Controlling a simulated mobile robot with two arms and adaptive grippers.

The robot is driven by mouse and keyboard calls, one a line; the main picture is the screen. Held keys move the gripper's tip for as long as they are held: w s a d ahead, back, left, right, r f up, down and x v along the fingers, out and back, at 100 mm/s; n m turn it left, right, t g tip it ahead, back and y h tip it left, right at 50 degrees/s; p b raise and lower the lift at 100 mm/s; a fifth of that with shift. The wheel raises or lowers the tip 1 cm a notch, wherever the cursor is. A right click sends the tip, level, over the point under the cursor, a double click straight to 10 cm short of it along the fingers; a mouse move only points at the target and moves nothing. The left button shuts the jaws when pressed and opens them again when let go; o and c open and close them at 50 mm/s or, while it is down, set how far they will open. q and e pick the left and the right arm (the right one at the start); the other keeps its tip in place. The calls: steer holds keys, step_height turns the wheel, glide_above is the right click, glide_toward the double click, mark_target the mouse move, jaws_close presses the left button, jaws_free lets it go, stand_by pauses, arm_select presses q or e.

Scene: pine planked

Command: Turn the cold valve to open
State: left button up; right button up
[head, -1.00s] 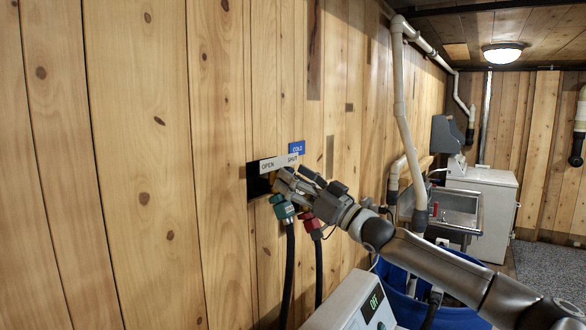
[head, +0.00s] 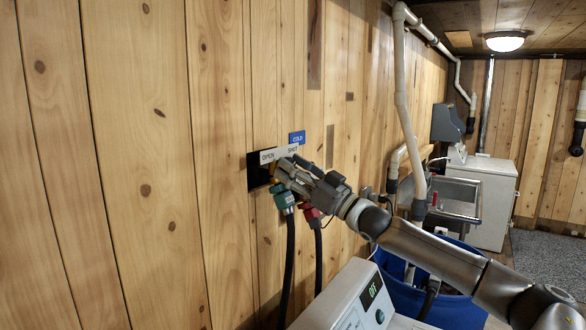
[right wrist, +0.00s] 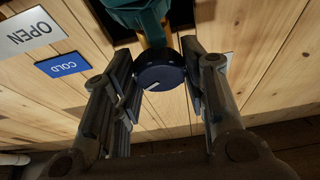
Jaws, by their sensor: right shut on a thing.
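The cold valve's round dark blue knob (right wrist: 160,74), with a white pointer line, sits between the fingers of my right gripper (right wrist: 158,66) in the right wrist view. The fingers are shut on it from both sides. In the head view my right gripper (head: 283,172) is at the dark wall recess (head: 255,178), hiding the knob. The OPEN/SHUT plate (head: 280,154) and blue COLD label (head: 297,138) are just above. A green hose connector (head: 284,198) is just below the gripper; it also shows in the right wrist view (right wrist: 138,16). My left gripper is not in view.
A red hose connector (head: 312,214) and black hoses (head: 290,262) hang below my right gripper. A white appliance with an OFF display (head: 372,290) stands under my right arm.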

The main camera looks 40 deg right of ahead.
steer(key=n+y+p, duration=0.1)
steer(key=n+p, duration=0.1)
steer(key=n, duration=0.1)
steer(key=shift+d+n+g+y, duration=0.1)
steer(key=shift+n+g+y, duration=0.2)
steer(key=shift+g+y, duration=0.1)
steer(key=shift+r, duration=0.1)
steer(key=o, duration=1)
